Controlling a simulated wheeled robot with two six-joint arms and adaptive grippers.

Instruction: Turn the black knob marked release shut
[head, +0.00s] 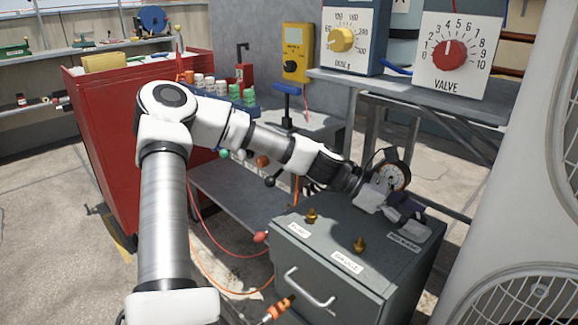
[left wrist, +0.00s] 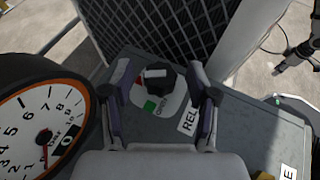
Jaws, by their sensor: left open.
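The black knob (left wrist: 157,80) sits on a round pale plate (left wrist: 172,105) in the left wrist view. The plate has a green patch by the word OPEN and a red patch at its left. Which mark the knob points to is too small to tell. My left gripper (left wrist: 160,88) is open, with one finger on each side of the knob; contact is not clear. In the head view my left gripper (head: 405,212) is over the grey cabinet's back right, hiding the knob.
A round gauge (head: 393,177) stands close beside my left gripper. Two brass fittings (head: 359,245) with labels are on the grey cabinet (head: 340,275). A shelf (head: 400,88) with the VALVE box (head: 455,55) is behind. A dark arm end, probably mine, shows at the left wrist view's right.

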